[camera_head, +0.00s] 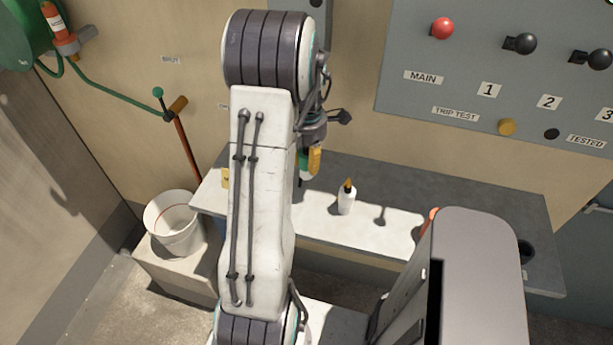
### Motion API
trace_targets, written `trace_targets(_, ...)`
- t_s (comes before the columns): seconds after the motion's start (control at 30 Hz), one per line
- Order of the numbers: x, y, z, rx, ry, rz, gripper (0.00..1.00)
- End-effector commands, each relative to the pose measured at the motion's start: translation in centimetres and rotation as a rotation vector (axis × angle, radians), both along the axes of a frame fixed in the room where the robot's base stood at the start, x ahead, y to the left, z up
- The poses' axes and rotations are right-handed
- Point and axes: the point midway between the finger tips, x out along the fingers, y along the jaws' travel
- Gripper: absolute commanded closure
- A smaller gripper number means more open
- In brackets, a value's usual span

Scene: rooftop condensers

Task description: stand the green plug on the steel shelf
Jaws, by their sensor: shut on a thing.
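My gripper (314,133) is out over the grey steel shelf (455,195), just right of my arm, and looks shut on a green piece. That piece, which I take for the green plug (303,160), shows only as a narrow strip beside a yellow part; my arm hides the rest. Its lower end shows a pale patch, and I cannot tell whether it touches the shelf. The shelf runs along the wall, with a shaded back and a sunlit front strip.
A white bottle with an orange tip (346,200) stands on the shelf just right of the gripper. An orange thing (429,221) is partly hidden farther right. A white bucket (174,226) stands at left. The panel (475,70) with knobs rises behind. Mid-right shelf is clear.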

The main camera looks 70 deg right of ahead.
Motion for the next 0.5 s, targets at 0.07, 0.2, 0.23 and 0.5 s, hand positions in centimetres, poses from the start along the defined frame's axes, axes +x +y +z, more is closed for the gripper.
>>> trace_targets(0.07, 0.0, 0.1, -1.0, 0.003, 0.0, 0.0, 1.0)
trace_targets(0.2, 0.0, 0.0, -2.0, 0.001, 0.0, 0.0, 1.0)
trace_targets(0.23, 0.0, 0.0, -2.1, 0.0, 0.0, 0.0, 1.0)
trace_targets(0.5, 0.0, 0.1, -4.2, 0.004, 0.0, 0.0, 1.0)
